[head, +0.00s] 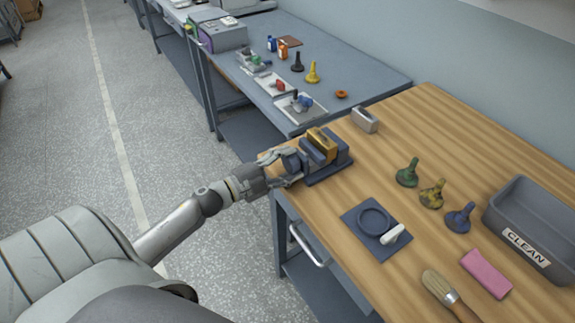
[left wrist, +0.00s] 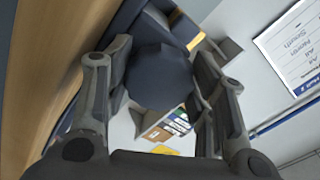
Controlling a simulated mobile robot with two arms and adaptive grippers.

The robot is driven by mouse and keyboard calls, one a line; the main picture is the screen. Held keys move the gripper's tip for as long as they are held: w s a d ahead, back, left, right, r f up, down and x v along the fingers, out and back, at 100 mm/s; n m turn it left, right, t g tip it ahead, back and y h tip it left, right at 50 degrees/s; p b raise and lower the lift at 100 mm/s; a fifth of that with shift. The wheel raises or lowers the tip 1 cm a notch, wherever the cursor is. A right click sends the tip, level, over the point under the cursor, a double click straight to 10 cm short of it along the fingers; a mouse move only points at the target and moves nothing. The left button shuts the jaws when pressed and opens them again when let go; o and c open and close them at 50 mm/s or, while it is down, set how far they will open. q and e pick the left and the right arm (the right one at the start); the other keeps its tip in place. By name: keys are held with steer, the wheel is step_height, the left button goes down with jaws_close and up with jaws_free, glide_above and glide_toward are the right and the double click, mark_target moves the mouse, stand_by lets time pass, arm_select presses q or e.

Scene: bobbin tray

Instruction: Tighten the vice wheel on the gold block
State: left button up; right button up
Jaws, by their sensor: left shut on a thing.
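The blue-grey vice (head: 338,168) stands at the near left corner of the wooden bench. The gold block (head: 322,142) sits upright between its jaws. A bit of gold also shows past the wheel in the left wrist view. The dark vice wheel (head: 291,160) is at the left end of the vice. My left gripper (head: 284,170) is shut on the wheel, with one finger on each side of it. In the left wrist view the wheel (left wrist: 160,78) fills the space between the fingers of the gripper (left wrist: 163,58). The wheel hides most of the vice there. My right gripper is not in view.
On the bench are a grey metal block (head: 365,120), several coloured bobbin-like pieces (head: 408,173), a blue mat (head: 378,248) with a ring and white piece, a grey CLEAN tray (head: 520,245), a pink block (head: 486,273) and a brush (head: 447,293). A blue-grey table stands behind.

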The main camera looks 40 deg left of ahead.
arm_select(q)
steer(key=m+b, duration=0.1)
steer(key=m, duration=0.2)
steer(key=shift+f+m, duration=0.1)
steer(key=shift+m, duration=0.3)
steer(key=m+b, duration=0.1)
steer(key=m, duration=0.3)
steer(key=shift+b, duration=0.3)
steer(key=shift+m, duration=0.3)
steer(key=o, duration=1)
